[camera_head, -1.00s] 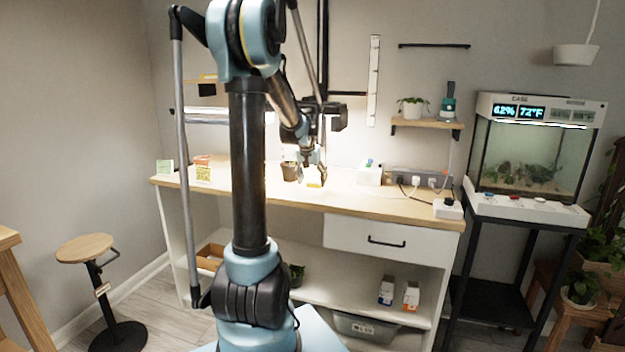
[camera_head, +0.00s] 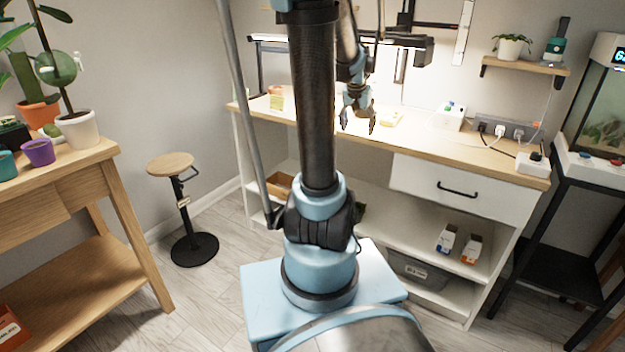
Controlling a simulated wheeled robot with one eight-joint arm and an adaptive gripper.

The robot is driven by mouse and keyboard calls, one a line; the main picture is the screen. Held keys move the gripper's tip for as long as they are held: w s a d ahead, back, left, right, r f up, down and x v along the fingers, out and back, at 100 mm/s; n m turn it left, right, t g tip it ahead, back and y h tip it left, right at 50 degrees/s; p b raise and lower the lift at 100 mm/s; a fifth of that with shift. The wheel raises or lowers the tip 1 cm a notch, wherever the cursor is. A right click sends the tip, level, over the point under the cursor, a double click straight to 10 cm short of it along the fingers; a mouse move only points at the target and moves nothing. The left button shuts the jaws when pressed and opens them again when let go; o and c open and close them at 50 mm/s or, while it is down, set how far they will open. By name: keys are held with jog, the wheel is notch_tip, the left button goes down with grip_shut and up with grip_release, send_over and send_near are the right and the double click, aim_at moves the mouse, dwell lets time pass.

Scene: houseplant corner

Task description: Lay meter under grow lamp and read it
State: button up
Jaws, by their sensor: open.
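My gripper (camera_head: 357,122) hangs over the workbench, fingers pointing down, apart and with nothing visible between them. A small flat yellowish thing (camera_head: 390,118) lies on the bench top just right of the fingers; it is too small to tell whether it is the meter. A teal device with a dark upright part (camera_head: 555,47) stands on the wall shelf; I cannot tell what it is. The lit lamp bar (camera_head: 272,38) spans the back of the bench, partly hidden by my arm. No meter reading is legible.
The wooden workbench (camera_head: 440,143) carries a white box (camera_head: 449,116) and a power strip (camera_head: 500,128) at right. A stool (camera_head: 171,165) and a plant table (camera_head: 60,180) stand at left. A tank stand (camera_head: 545,265) is at right. Floor between stool and bench is clear.

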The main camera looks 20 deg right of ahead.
jog(key=s+a+f+n+y, duration=0.1)
jog(key=s+a+n, duration=0.1)
jog(key=s+a, duration=0.5)
jog(key=s+a+f+n, duration=0.1)
jog(key=s+a+n, duration=0.15)
jog(key=a, duration=0.85)
jog(key=s+a+f+n, duration=0.2)
jog(key=s+a+f, duration=0.1)
jog(key=s, duration=0.3)
jog(key=s+a+f+n+y, duration=0.1)
jog(key=s+a+f+n, duration=0.1)
jog(key=s+a+f, duration=0.2)
jog(key=shift+s+a+f+g+y, duration=0.2)
jog(key=shift+s+a+g+y, duration=0.15)
jog(key=shift+s+a, duration=0.6)
jog(key=shift+d, duration=0.15)
jog(key=shift+w+f, duration=0.2)
jog(key=shift+w, duration=0.2)
jog(key=shift+o, duration=0.6)
